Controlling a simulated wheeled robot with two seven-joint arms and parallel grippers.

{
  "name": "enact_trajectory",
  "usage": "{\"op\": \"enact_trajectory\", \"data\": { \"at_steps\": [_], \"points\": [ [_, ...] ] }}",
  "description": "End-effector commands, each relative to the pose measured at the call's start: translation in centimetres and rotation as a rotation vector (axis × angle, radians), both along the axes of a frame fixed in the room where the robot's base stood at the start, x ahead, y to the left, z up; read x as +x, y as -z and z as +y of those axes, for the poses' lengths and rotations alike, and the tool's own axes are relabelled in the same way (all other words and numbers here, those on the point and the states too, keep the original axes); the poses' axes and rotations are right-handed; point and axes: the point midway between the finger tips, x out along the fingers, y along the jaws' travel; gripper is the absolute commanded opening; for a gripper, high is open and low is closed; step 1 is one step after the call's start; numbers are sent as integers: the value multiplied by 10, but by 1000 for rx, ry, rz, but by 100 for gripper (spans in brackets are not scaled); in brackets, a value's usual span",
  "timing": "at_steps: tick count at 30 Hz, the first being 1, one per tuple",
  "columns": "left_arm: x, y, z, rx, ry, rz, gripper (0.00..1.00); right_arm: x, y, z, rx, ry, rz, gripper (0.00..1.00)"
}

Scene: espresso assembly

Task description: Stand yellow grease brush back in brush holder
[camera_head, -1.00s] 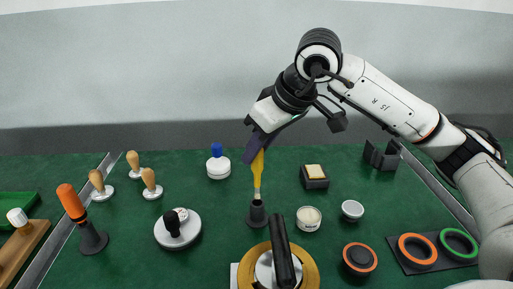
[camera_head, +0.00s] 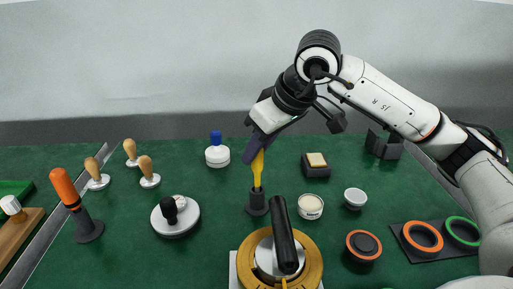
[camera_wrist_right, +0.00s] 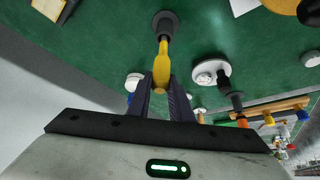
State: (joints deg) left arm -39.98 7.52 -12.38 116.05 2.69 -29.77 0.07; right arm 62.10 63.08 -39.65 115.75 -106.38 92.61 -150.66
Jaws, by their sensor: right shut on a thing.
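My right gripper (camera_head: 257,148) is shut on the yellow grease brush (camera_head: 257,168), near the top of its handle. The brush hangs close to upright, bristle end down. Its lower end is at the mouth of the dark brush holder (camera_head: 256,204), and the bristles look mostly hidden inside it. In the right wrist view the brush (camera_wrist_right: 162,62) runs from between my fingers (camera_wrist_right: 161,84) to the holder (camera_wrist_right: 165,20), in line with it. My left gripper is not in view.
A brass-coloured round piece (camera_head: 310,262) with a black handle (camera_head: 284,235) stands just in front of the holder. A white jar (camera_head: 311,207) is to its right and a grey disc (camera_head: 188,219) to its left. An orange-handled brush (camera_head: 66,187) stands farther left.

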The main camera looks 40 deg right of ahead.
Motion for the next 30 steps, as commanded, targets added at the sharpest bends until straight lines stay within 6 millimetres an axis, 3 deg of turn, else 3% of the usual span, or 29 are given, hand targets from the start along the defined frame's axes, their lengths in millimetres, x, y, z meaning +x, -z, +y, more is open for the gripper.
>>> {"op": "enact_trajectory", "data": {
  "at_steps": [23, 24, 27, 30],
  "points": [
    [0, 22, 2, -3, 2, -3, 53, 0, 33, 0, 0, 0, -1, 0],
    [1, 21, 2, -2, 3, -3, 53, 0, 32, 0, 0, 0, -1, 22],
    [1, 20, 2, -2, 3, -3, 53, 0, 31, 0, 0, 0, -1, 39],
    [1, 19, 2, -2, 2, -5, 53, 0, 31, 0, 0, 0, 0, 41]
  ]
}}
